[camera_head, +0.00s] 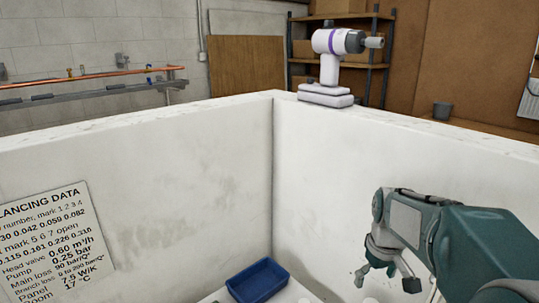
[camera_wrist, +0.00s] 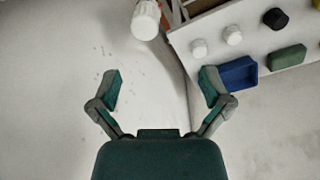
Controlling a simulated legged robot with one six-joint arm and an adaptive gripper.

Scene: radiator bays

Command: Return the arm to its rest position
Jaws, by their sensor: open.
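My gripper (camera_head: 386,281) hangs from my teal and grey arm at the lower right of the head view, in front of the white wall (camera_head: 345,190). In the wrist view my gripper (camera_wrist: 160,88) has its two fingers spread wide with nothing between them. A white ribbed knob (camera_wrist: 145,20) lies beyond the fingertips at the top of the wrist view, apart from them. The rest of my arm runs out of the head view at the lower right.
A blue tray (camera_head: 258,280) lies at the foot of the wall corner. A white and purple drill (camera_head: 331,62) stands on the wall top. The wrist view shows a panel with white knobs (camera_wrist: 233,35), a black knob (camera_wrist: 275,18) and a green block (camera_wrist: 287,57).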

